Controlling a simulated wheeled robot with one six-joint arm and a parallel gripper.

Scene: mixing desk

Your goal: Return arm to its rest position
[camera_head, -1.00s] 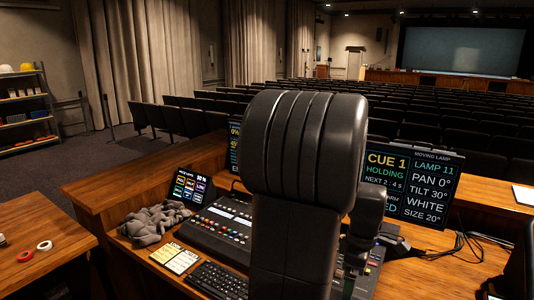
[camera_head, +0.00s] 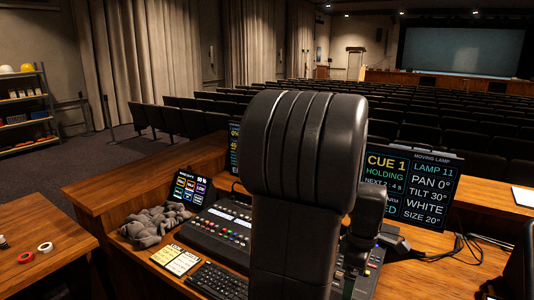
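My arm's large black links stand upright in the middle of the head view, in front of the mixing desk (camera_head: 112,208). They cover the middle of the desk and part of the screens behind. The end of the arm is not clearly visible, and I cannot make out any gripper fingers. A black part at the right edge of the view is cut off by the frame.
Around the arm are a lighting console (camera_head: 215,230), a keyboard (camera_head: 217,281), a cue screen (camera_head: 430,190), a small screen (camera_head: 189,187) and a grey cloth-like heap (camera_head: 154,224). A side table (camera_head: 45,225) holds tape rolls. Carpeted floor (camera_head: 70,165) is open at left.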

